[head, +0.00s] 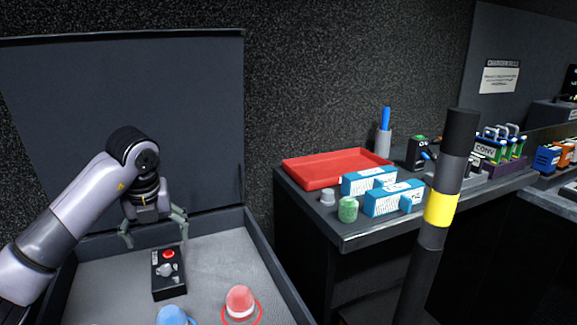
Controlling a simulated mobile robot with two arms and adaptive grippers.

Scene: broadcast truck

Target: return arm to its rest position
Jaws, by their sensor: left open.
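My left arm comes in from the left over a grey-lined tray or bin. My left gripper (154,240) points down with its fingers spread, open and empty. It is just behind and above a small black control box (169,285) with a red button and a grey knob. Whether a fingertip touches the box I cannot tell. My right gripper is not in view.
A red domed object (240,300) and a blue one (173,316) sit in the grey bin (262,250). To the right, a dark counter (350,238) holds a red tray (318,173), blue-white boxes (393,199) and a green cylinder (348,210). A black-yellow post (441,208) stands in front.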

